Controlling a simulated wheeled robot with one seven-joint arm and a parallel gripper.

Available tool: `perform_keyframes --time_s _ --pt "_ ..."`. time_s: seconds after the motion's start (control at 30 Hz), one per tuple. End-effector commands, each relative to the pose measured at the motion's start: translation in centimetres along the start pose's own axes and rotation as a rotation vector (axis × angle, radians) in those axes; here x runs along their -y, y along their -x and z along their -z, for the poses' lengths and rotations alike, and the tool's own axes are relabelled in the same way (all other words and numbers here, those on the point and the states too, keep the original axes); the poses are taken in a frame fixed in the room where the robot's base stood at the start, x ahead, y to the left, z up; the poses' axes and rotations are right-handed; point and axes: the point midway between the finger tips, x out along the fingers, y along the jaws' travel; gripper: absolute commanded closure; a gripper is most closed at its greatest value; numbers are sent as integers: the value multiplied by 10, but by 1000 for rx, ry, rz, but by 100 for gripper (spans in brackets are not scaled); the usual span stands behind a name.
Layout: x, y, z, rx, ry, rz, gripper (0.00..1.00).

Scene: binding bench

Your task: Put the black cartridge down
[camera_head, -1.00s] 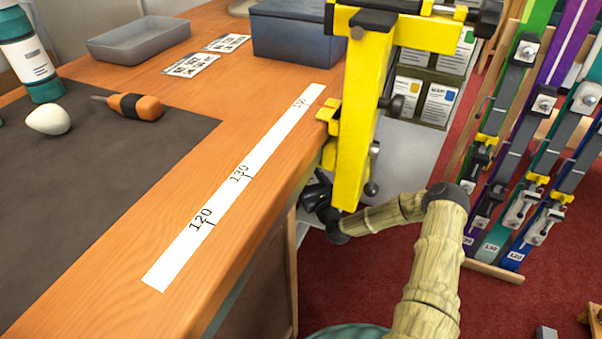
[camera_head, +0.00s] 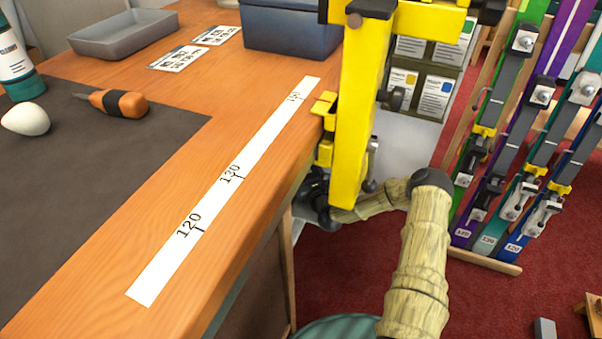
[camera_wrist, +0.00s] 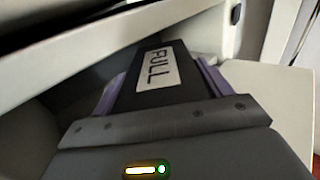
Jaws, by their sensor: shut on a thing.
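In the wrist view the black cartridge (camera_wrist: 122,98) with a white label reading FULL (camera_wrist: 157,72) lies between the purple fingers of my gripper (camera_wrist: 160,78). The fingers are shut on its two sides. Its far end reaches into a pale, light-walled space with a dark interior. I cannot tell whether its underside touches a surface. In the head view neither the cartridge nor the fingers show; my arm runs in below the bench edge, behind the yellow clamp.
The yellow clamp (camera_head: 361,110) hangs at the bench (camera_head: 95,285) edge, close to my arm. A pale wall (camera_wrist: 60,50) and a pale flat surface (camera_wrist: 272,95) flank the cartridge.

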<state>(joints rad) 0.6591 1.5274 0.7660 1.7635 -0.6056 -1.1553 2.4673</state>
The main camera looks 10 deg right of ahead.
Motion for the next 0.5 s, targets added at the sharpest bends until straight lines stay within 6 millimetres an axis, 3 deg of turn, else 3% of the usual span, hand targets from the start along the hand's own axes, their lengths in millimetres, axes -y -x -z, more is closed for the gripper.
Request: perform_keyframes --time_s 0.1,0.27,0.3,0.4,0.5 --pt "-11 -2 -2 4 -1 -16 66" --pt "-12 -2 1 4 -2 -18 66" --pt "-11 -2 2 0 -2 -16 21" --pt "-7 -1 1 0 -2 -11 1" --pt "-4 -1 1 0 -1 -7 1"
